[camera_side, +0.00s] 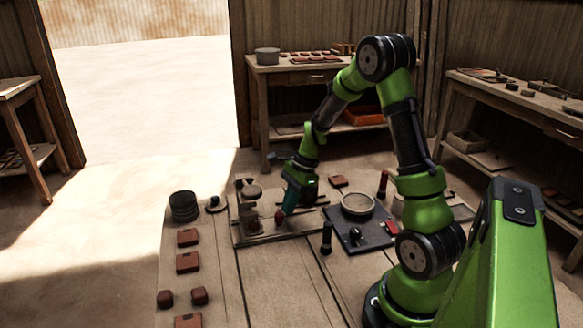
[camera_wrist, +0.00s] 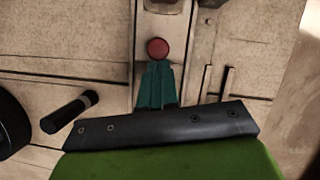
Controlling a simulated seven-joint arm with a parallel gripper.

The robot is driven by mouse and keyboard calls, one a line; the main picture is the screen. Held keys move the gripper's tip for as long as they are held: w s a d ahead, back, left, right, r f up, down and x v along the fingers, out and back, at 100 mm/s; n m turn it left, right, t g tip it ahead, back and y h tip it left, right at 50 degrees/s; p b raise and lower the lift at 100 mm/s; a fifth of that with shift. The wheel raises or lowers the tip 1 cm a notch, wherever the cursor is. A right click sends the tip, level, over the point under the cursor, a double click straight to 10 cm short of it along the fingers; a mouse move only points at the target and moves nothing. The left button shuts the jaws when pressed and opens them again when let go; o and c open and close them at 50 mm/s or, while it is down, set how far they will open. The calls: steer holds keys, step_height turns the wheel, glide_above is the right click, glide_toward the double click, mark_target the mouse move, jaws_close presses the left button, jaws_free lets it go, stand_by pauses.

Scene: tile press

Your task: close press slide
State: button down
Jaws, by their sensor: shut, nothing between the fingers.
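The tile press (camera_side: 252,212) stands on the worktable with upright posts and a round head. A red knob (camera_side: 279,217) sits at its right side, and in the wrist view the knob (camera_wrist: 157,48) is at the near end of a pale slide strip (camera_wrist: 147,75). My gripper (camera_side: 287,208) points down beside the knob. In the wrist view its teal fingers (camera_wrist: 157,72) are together and empty, with tips right at the knob's near edge. I cannot tell whether they touch it. How far the slide is out is unclear in the side view.
A dark board (camera_side: 352,232) with a round dish (camera_side: 357,204) lies right of the press. A black cylinder (camera_side: 326,238) stands near it, and shows in the wrist view (camera_wrist: 69,111). Reddish tiles (camera_side: 188,262) and a dark disc stack (camera_side: 184,206) are at left. The front middle is clear.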

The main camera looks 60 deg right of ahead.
steer(key=shift+w+a, duration=0.5)
steer(key=shift+a, duration=0.1)
